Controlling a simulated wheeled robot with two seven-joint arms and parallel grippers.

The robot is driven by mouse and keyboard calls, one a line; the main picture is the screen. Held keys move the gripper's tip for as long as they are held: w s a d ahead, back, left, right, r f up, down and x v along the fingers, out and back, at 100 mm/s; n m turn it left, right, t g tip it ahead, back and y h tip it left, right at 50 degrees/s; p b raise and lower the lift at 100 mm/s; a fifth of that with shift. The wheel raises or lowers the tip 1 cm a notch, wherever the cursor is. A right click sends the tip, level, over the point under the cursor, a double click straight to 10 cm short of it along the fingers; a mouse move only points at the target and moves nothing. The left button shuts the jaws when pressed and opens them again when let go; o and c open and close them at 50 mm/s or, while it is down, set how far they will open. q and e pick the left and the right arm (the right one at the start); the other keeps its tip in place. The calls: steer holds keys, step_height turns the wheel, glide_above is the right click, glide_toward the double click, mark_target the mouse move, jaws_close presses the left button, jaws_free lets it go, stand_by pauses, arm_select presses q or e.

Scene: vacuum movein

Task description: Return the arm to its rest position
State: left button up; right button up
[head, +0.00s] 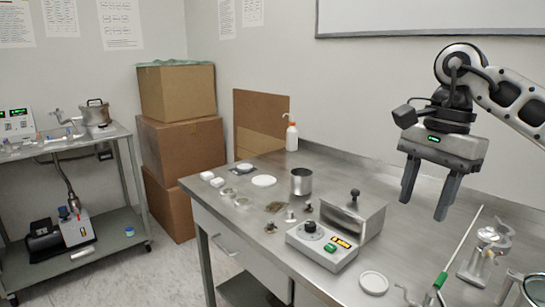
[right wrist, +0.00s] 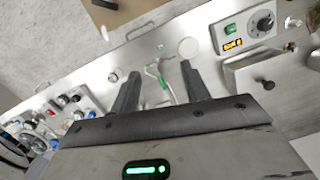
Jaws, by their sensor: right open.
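My right gripper (head: 426,192) hangs high above the right part of the steel bench (head: 225,185), its two fingers pointing down and spread apart with nothing between them. In the right wrist view the same gripper (right wrist: 158,84) shows its fingers apart over the bench, with a green-handled tool (right wrist: 163,82) seen beyond them on the surface. My right arm (head: 510,95) comes in from the upper right. My left gripper does not show in either view.
A control box (head: 322,248) with a display and a metal block stands below and left of the gripper. A metal cup (head: 301,182), a white bottle (head: 291,137) and small parts lie farther left. Cardboard boxes (head: 180,145) and a side cart (head: 115,212) stand at left.

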steer(key=w+a+f+g+y, duration=0.1)
steer(key=a+f+y, duration=0.2)
steer(key=a+f, duration=0.35)
steer(key=s+a+f+m+y, duration=0.1)
steer(key=s+a+m+y, duration=0.4)
steer(key=a+y, duration=0.4)
steer(key=s+a+f+m+y, duration=0.1)
steer(key=s+a+m+y, duration=0.1)
steer(key=a+m+y, duration=0.75)
steer(key=w+d+f+m+t+h, duration=0.25)
steer(key=f+m+t+h, duration=0.25)
steer(key=m+t, duration=0.65)
steer(key=w+d+f+m+t+h, duration=0.1)
steer(key=d+f+m+t+h, duration=0.5)
steer(key=m, duration=1)
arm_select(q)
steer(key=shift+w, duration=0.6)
arm_select(e)
steer(key=s+d+f+m+g+h, duration=0.2)
steer(key=s+d+f+m+h, duration=0.1)
steer(key=s+f+m, duration=0.4)
steer(key=s+d+f+m+g+h, duration=0.3)
steer(key=s+f+m, duration=0.4)
steer(key=f, duration=0.5)
steer(key=d+m+h, duration=0.1)
steer(key=h, duration=0.1)
steer(key=shift+s+f+h, duration=0.3)
steer(key=shift+s+h, duration=0.05)
steer(key=shift+s, duration=0.05)
